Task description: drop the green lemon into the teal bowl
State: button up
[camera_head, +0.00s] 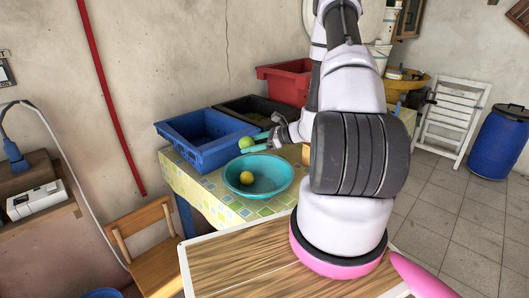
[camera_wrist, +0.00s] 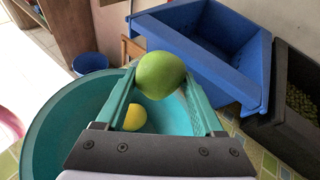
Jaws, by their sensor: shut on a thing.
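The green lemon (camera_wrist: 160,75) is held between the two teal fingers of my gripper (camera_wrist: 162,88). In the head view the green lemon (camera_head: 246,142) shows at the fingertips of my gripper (camera_head: 250,146), near the back rim of the teal bowl. The teal bowl (camera_head: 285,180) sits on the checked table. In the wrist view the teal bowl (camera_wrist: 48,122) lies below and behind the fingers. A yellow fruit (camera_head: 247,177) lies inside the bowl and also shows in the wrist view (camera_wrist: 134,118). My arm hides part of the table.
A blue crate (camera_head: 213,155) stands just behind the bowl. A dark crate (camera_wrist: 290,137) holding small green items is beside it. A red crate (camera_head: 283,73) stands further back. A wooden chair (camera_head: 143,222) is at the left of the table.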

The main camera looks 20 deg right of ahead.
jog(key=shift+s+d+f+n+g+y, duration=0.35)
jog(key=shift+s+d+f+n+g, duration=0.4)
jog(key=shift+f, duration=0.55)
jog(key=shift+s+d+f+n+g+y, duration=0.3)
jog(key=shift+s+d+f+n+g, duration=0.4)
jog(key=shift+f, duration=0.6)
jog(key=shift+s+d+f+n+g+y, duration=0.45)
jog(key=shift+s+f, duration=0.45)
jog(key=shift+f, duration=0.4)
jog(key=shift+d, duration=0.1)
jog(key=o, duration=1.4)
jog(key=shift+o, duration=0.2)
jog(key=v, duration=1.1)
jog(key=shift+r, duration=0.1)
